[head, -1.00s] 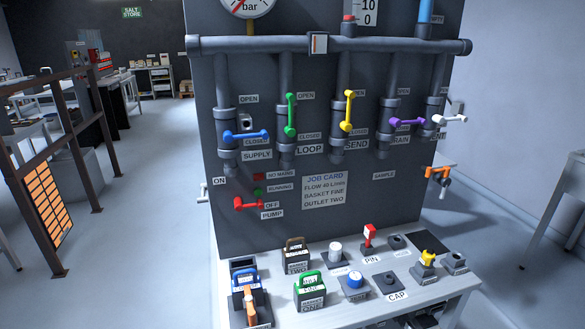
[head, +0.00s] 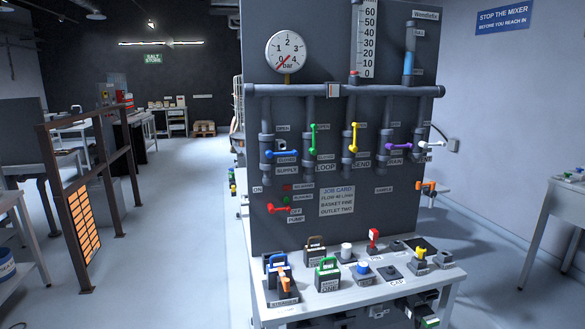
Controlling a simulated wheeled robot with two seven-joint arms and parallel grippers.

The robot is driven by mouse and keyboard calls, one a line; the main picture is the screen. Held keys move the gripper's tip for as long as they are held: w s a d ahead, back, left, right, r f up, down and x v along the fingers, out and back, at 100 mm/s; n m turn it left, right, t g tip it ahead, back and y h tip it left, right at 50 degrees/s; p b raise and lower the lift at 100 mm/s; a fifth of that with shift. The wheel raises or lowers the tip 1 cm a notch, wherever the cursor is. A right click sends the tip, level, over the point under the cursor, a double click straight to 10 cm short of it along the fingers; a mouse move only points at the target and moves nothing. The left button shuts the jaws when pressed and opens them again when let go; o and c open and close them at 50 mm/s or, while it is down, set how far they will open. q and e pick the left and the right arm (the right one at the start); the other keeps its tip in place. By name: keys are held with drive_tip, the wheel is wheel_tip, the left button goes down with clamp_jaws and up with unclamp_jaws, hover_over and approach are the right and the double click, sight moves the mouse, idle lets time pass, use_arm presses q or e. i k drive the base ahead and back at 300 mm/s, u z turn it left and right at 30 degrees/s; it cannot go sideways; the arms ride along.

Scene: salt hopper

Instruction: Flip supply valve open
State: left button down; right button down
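The supply valve's blue handle (head: 282,154) lies horizontally across the leftmost pipe of the grey panel, in the head view. It sits level with the CLOSED label, and the OPEN label (head: 283,128) is above it. The SUPPLY label (head: 287,170) is just below. Nothing covers the handle. Neither of my grippers shows in this view.
Green (head: 313,138) and yellow (head: 354,138) handles stand upright to the right; the purple (head: 394,147) one is horizontal. A red pump handle (head: 279,209) is below. A white table (head: 450,276) with several parts fronts the panel. Open floor (head: 180,250) lies left.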

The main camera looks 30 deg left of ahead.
sight(269, 154)
drive_tip(key=u, duration=0.6)
drive_tip(key=i, duration=0.5)
drive_tip(key=u, duration=0.65)
drive_tip(key=i, duration=0.45)
drive_tip(key=u, duration=0.05)
